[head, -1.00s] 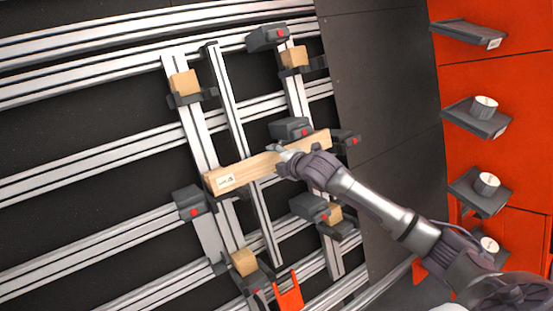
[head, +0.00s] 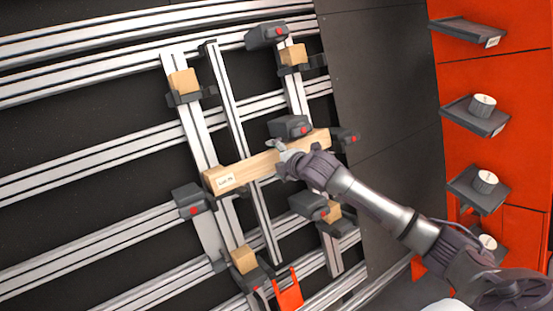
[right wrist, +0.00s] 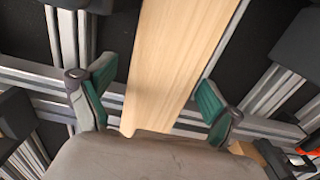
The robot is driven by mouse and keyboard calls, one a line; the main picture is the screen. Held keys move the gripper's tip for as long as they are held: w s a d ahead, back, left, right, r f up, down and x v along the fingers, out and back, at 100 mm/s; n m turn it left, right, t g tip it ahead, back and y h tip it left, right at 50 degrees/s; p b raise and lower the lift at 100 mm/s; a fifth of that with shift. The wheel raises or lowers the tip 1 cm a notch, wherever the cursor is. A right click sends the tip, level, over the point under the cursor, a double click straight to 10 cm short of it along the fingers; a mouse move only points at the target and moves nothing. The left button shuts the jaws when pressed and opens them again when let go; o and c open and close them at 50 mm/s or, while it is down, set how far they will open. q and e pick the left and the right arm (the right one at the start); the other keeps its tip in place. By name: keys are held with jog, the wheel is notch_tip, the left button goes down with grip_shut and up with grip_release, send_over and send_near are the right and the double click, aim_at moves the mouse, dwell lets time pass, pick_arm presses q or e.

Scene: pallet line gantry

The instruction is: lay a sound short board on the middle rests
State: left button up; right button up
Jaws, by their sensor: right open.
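A pale wooden board (head: 250,170) with a white label on its left end lies across the two upright rails at mid-height of the frame, between dark clamp blocks. The label is too small to read surely. My right gripper (head: 284,158) is at the board's right half. In the right wrist view, the board (right wrist: 180,60) runs between the two green-padded fingers of this gripper (right wrist: 155,92). The fingers stand open, with a visible gap on each side of the board. The rests under the board are mostly hidden. My left gripper is out of view.
Small wooden blocks (head: 183,82) sit at the upper and lower rests. Dark clamps with red buttons (head: 187,200) flank the board. An orange bracket (head: 288,292) stands at the bottom. Shelves with white round pieces (head: 483,106) are on the orange wall at right.

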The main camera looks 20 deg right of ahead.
jog(key=shift+s, duration=0.1)
jog(key=v, duration=1.2)
jog(key=shift+a+f, duration=0.1)
